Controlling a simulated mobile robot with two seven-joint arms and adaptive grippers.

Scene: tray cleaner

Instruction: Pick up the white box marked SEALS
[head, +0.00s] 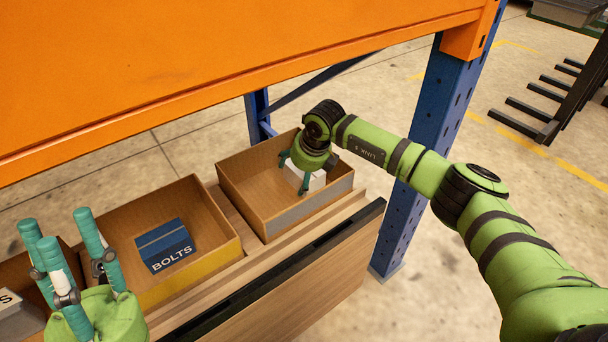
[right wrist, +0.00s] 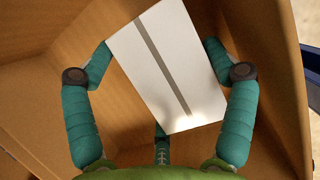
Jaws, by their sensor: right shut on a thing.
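A white box (head: 318,180) sits in the right-hand tray; no lettering on it can be read. In the right wrist view the white box (right wrist: 150,75) has a grey stripe along its top and is tilted between the fingers. My right gripper (head: 296,172) reaches down into this tray and is shut on the white box, with fingers on both sides. Whether the box touches the tray floor cannot be told. Another pale box (head: 22,318), cut by the left edge, shows a letter S. My left gripper (head: 58,228) is open and empty, fingers pointing up.
The right-hand cardboard tray (head: 240,196) and the middle tray (head: 216,222) stand on a wooden shelf. A blue BOLTS box (head: 165,243) lies in the middle tray. An orange beam (head: 200,70) spans above, and a blue post (head: 440,110) stands right of the trays.

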